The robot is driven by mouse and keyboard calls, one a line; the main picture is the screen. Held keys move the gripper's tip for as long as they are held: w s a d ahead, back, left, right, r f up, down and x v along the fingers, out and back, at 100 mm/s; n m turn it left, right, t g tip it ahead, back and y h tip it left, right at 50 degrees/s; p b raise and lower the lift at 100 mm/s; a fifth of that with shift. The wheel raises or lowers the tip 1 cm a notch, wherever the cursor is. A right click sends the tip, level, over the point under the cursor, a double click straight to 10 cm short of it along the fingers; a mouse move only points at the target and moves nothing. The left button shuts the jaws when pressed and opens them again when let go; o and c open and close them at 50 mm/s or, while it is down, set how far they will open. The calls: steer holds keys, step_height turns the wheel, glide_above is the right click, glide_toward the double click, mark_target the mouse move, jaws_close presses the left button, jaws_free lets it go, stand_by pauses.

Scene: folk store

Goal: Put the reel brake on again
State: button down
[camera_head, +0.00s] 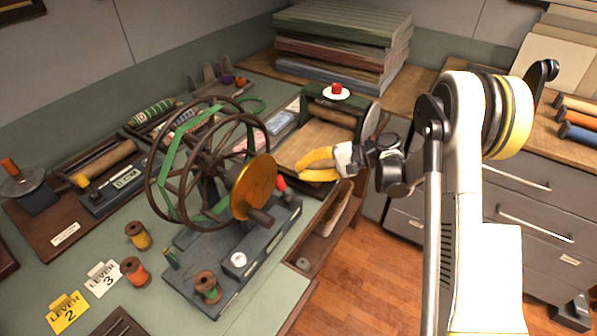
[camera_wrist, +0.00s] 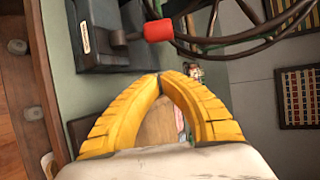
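The reel (camera_head: 208,165) is a dark spoked wheel with a green ribbon and a brass disc (camera_head: 254,187), mounted on a dark grey base. A red knob (camera_head: 281,183) on a short dark lever stands beside the disc; I take it to be the reel brake.
A wooden roller unit (camera_head: 327,125) with a red button on top stands behind my gripper. An open drawer (camera_head: 325,225) juts out below the bench edge.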

mark_target(282, 179)
steer(key=shift+s+a+f+b, duration=0.3)
steer(key=shift+a+b, duration=0.3)
steer(key=shift+a, duration=0.4)
steer(key=shift+s+a+f+b, duration=0.3)
steer(key=shift+a+b, duration=0.3)
steer(key=shift+a, duration=0.4)
steer(key=shift+s+a+f+b, duration=0.3)
steer(key=shift+a+b, duration=0.3)
steer(key=shift+a, duration=0.4)
steer(key=shift+s+r, duration=0.1)
steer(key=shift+w, duration=0.2)
